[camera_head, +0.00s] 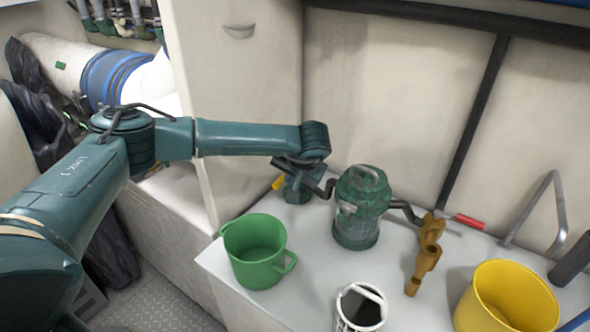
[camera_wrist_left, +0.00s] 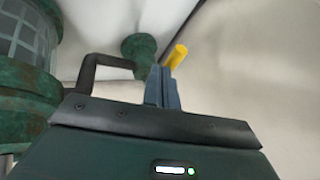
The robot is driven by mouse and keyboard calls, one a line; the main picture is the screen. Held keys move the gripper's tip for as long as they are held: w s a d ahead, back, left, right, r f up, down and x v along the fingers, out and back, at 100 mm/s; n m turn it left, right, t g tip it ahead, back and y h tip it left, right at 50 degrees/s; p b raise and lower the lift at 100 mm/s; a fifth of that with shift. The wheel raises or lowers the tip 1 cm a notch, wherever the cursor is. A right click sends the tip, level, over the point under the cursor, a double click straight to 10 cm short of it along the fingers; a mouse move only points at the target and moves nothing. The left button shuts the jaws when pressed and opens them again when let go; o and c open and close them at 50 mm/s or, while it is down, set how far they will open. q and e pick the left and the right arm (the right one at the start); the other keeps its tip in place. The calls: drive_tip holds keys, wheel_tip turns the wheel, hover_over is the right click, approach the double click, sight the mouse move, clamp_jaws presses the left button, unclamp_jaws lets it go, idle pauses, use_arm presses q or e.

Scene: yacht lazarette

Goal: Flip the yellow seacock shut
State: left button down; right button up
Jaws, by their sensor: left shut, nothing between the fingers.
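The yellow seacock handle (camera_head: 278,183) sticks out to the left of a green valve body (camera_head: 301,189) on the white bench, left of the green strainer. My left gripper (camera_head: 283,166) is right above the handle, and the wrist hides part of the valve. In the left wrist view the yellow handle (camera_wrist_left: 177,56) shows just beyond the tips of my left gripper (camera_wrist_left: 163,86). Its fingers are together with nothing between them. I cannot tell whether they touch the handle. The green valve body (camera_wrist_left: 139,48) is left of the handle there. My right gripper is not in view.
The green strainer (camera_head: 361,208) stands close right of my wrist. A red-handled valve (camera_head: 469,222) and bronze fitting (camera_head: 427,262) are further right. A green mug (camera_head: 256,250), a white container (camera_head: 359,308) and a yellow bucket (camera_head: 508,298) stand nearer the front.

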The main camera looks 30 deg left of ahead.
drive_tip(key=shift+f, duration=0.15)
use_arm(q)
drive_tip(key=shift+x, duration=1.05)
